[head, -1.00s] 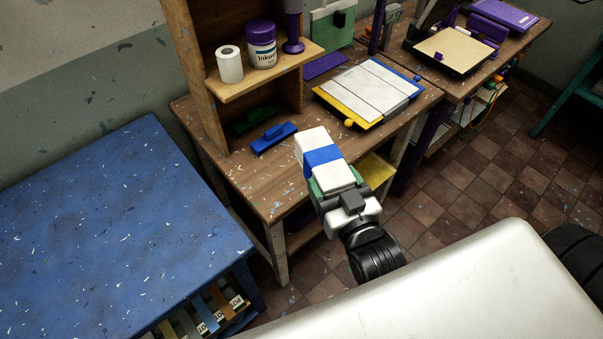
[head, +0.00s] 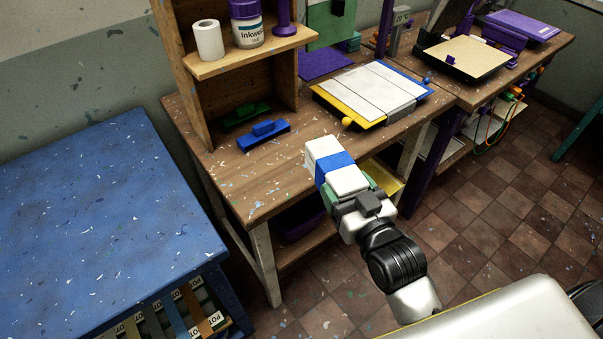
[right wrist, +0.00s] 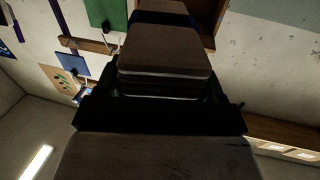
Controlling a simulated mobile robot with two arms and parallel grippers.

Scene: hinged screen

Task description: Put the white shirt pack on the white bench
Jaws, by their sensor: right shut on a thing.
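The white shirt pack (head: 324,153), a white block with a blue band around it, is in my right gripper (head: 354,189). The gripper is shut on its near end and holds it out in front of the wooden table's near edge, apart from the shelf. In the right wrist view the pack (right wrist: 164,58) shows dark and shaded between the fingers. I do not see a white bench that I can make out for sure. My left gripper is not in view.
A blue table (head: 90,210) stands at left, with labelled slots below. The wooden table (head: 262,190) holds blue and green tools, a yellow-edged board (head: 375,92) and a shelf (head: 240,58) with a roll and an ink jar. Tiled floor (head: 490,215) is clear at right.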

